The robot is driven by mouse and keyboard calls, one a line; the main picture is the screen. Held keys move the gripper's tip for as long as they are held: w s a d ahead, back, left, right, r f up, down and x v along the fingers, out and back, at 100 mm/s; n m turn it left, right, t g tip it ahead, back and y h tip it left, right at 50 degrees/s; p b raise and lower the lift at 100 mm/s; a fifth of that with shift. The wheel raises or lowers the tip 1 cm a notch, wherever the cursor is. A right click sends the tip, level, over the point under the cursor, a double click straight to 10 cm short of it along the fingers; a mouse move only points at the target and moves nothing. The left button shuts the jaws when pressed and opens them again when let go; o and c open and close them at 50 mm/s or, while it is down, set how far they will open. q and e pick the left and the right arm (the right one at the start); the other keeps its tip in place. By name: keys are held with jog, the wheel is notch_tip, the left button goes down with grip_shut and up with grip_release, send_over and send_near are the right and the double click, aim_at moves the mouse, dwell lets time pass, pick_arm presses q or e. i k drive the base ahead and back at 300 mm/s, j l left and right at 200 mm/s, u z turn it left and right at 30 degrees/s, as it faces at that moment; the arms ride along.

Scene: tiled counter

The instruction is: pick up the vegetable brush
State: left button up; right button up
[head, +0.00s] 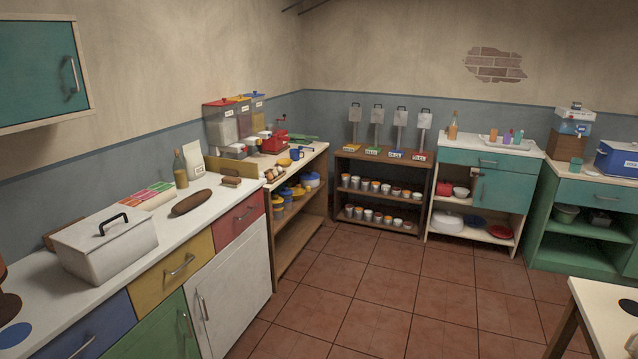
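I cannot make out a vegetable brush for certain in the head view. A long brown rounded object (191,202) lies on the white left counter; I cannot tell whether it is a loaf or a brush. A smaller brown object (231,180) lies farther back near the counter's end, also too small to identify. A small dark and light item (273,174) lies near the adjoining wooden shelf top. Neither of my grippers is in view.
A white lidded box (105,246) with a black handle stands on the left counter (150,260). A bottle (180,169) and a colour-squared sheet (147,195) are behind. A pale table (608,312) is at the lower right. The tiled floor (400,300) between is clear.

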aim_at(230, 181)
jog(key=i+l+u, duration=0.1)
jog(key=i+u, duration=0.2)
jog(key=i, duration=0.15)
jog(key=i+l+u, duration=0.3)
jog(key=i, duration=0.2)
jog(key=i+l+u, duration=0.35)
jog(key=i+u, duration=0.15)
jog(key=u, duration=0.25)
jog(key=i+u, duration=0.2)
jog(key=u, duration=0.15)
